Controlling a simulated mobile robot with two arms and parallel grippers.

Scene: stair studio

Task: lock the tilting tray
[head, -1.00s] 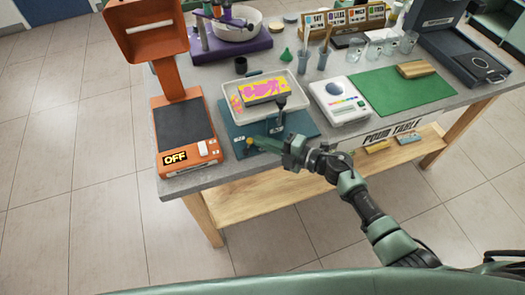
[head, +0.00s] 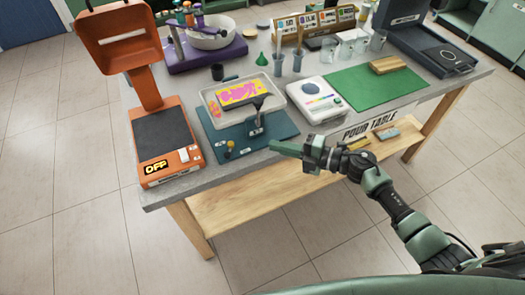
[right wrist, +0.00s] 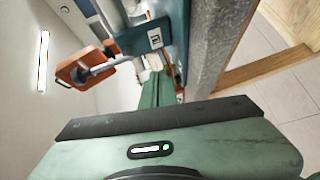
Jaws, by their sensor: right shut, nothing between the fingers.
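The tilting tray (head: 211,98) is a white shallow tray on a teal base (head: 272,126), with pink and yellow paint in it. A dark handle (head: 258,104) stands at its front edge above a small labelled bracket. A small yellow-topped knob (head: 230,146) sits on the base's front left; I cannot tell its lock position. My right gripper (head: 273,147) is shut and empty, in front of the base and right of the knob, apart from it. Its green fingers (right wrist: 165,90) also show in the right wrist view, beside a teal labelled part (right wrist: 145,38). My left gripper is not in view.
An orange scale (head: 165,135) reading OFF stands left of the base. A white device (head: 320,100) and green mat (head: 375,88) lie to the right. Cups, bottles and a purple stand (head: 205,55) are behind. The table's front edge (head: 215,180) runs close below my gripper.

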